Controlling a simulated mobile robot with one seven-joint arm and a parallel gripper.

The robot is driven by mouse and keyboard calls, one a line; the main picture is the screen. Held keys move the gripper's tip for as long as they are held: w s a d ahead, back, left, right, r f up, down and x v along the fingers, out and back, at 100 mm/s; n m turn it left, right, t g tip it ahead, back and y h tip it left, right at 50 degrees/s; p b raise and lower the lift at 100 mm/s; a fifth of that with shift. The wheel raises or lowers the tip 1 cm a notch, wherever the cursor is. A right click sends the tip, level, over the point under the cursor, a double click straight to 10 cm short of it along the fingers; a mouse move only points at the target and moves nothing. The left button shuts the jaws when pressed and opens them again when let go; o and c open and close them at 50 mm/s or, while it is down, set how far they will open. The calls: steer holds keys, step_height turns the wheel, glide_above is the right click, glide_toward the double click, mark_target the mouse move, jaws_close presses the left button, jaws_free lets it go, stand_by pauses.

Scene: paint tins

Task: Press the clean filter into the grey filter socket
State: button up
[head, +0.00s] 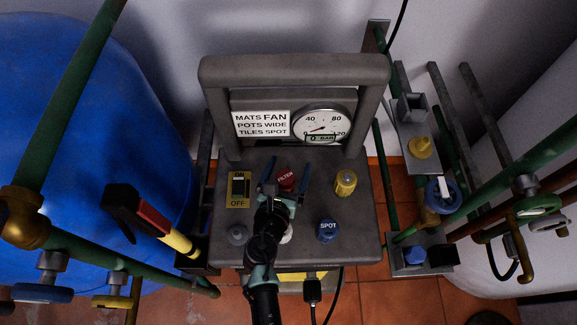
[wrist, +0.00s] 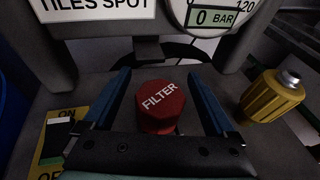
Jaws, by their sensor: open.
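A red faceted cap marked FILTER (head: 286,178) stands on the top of a grey machine, and it also fills the middle of the wrist view (wrist: 160,107). My gripper (head: 287,172) is open, with one blue finger on each side of the red cap (wrist: 158,78). In the wrist view, gaps show between the fingers and the cap. I cannot make out a clean filter or a grey filter socket for certain. A small white thing (head: 288,234) is partly hidden behind my arm.
The grey panel (head: 350,225) also bears an ON/OFF switch (head: 238,190), a yellow knob (head: 346,182), a blue SPOT knob (head: 327,230) and a grey knob (head: 237,234). A gauge (head: 322,122) reading 0 BAR stands behind, under the grey handle (head: 295,68). Pipes flank both sides.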

steer(key=shift+s+f, duration=0.1)
steer(key=shift+f, duration=0.05)
steer(key=p+v, duration=0.1)
steer(key=v, duration=0.5)
steer(key=p+v, duration=0.1)
steer(key=v, duration=0.6)
steer(key=shift+r, duration=0.2)
